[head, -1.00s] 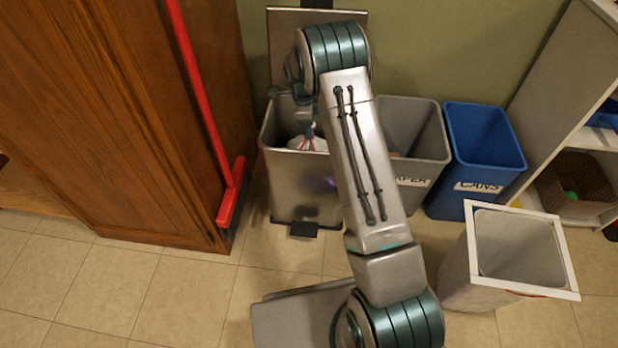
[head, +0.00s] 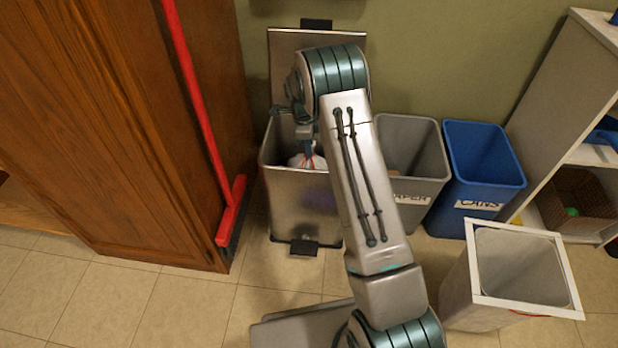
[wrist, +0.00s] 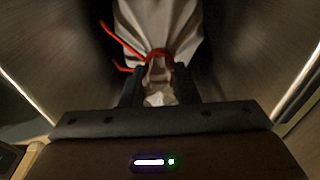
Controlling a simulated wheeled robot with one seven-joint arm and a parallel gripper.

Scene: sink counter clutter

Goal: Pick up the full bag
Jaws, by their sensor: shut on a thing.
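The full bag (wrist: 158,22) is white with a red drawstring. In the wrist view its gathered neck lies between the two fingers of my gripper (wrist: 160,88), which is shut on it. In the head view the bag (head: 297,160) shows inside the open steel pedal bin (head: 303,208), below the bin's rim. My gripper (head: 308,150) reaches down into the bin's opening from above. My arm hides the right part of the bin and much of the bag. Whether the bag touches the bin floor cannot be seen.
A grey paper bin (head: 425,160) and a blue cans bin (head: 483,165) stand to the right. An empty white-rimmed bin (head: 520,312) stands at the front right. A red broom (head: 200,110) leans on the wooden cabinet (head: 110,130) at left. Floor is clear at front left.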

